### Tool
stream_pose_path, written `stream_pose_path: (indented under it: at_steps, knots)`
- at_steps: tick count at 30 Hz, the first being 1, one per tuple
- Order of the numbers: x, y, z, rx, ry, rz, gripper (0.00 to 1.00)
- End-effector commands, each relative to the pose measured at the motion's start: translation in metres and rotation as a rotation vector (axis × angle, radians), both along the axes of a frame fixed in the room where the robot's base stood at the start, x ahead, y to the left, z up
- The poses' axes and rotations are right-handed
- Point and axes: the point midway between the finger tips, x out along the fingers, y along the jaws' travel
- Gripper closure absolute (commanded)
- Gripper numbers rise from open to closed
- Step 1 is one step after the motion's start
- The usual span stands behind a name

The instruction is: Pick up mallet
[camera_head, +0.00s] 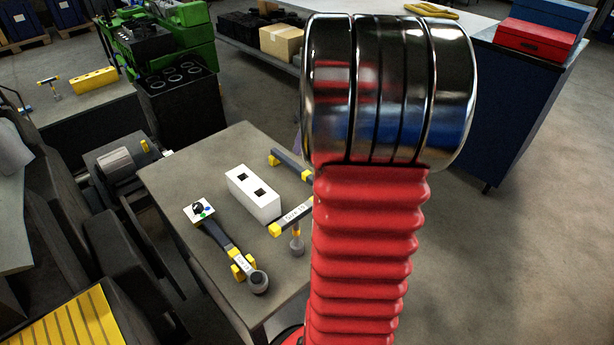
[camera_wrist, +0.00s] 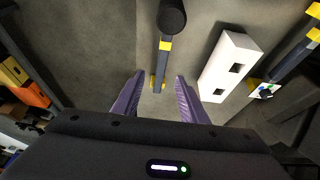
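In the wrist view my gripper (camera_wrist: 159,77) is open. Its two purple fingers are apart on either side of the near end of a dark-handled tool with yellow bands and a round black end (camera_wrist: 171,16), which looks like the mallet. I cannot tell its height above the tool, and no contact shows. In the head view yellow-ended tools lie at the table's right side, including a labelled bar (camera_head: 291,215); my red arm partly covers them and hides my gripper. Another round-headed tool (camera_head: 258,281) lies at the table's front.
A white block with two square holes (camera_head: 254,196) stands mid-table; the wrist view shows it right of my fingers (camera_wrist: 230,66). A small card with coloured dots (camera_head: 199,210) lies left of it. The grey table (camera_head: 170,172) has bare room at the left. Green machinery (camera_head: 185,40) stands behind.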

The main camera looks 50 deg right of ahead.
Motion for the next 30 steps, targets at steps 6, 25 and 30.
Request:
stream_pose_path:
  at_steps: [6,25,30]
  knots:
    - [0.001,0.001,-0.002,0.001,0.001,0.0,0.61]
    - [0.032,-0.002,-0.076,0.002,0.001,0.001,0.61]
    - [0.033,-0.002,-0.08,0.0,0.0,0.0,0.61]
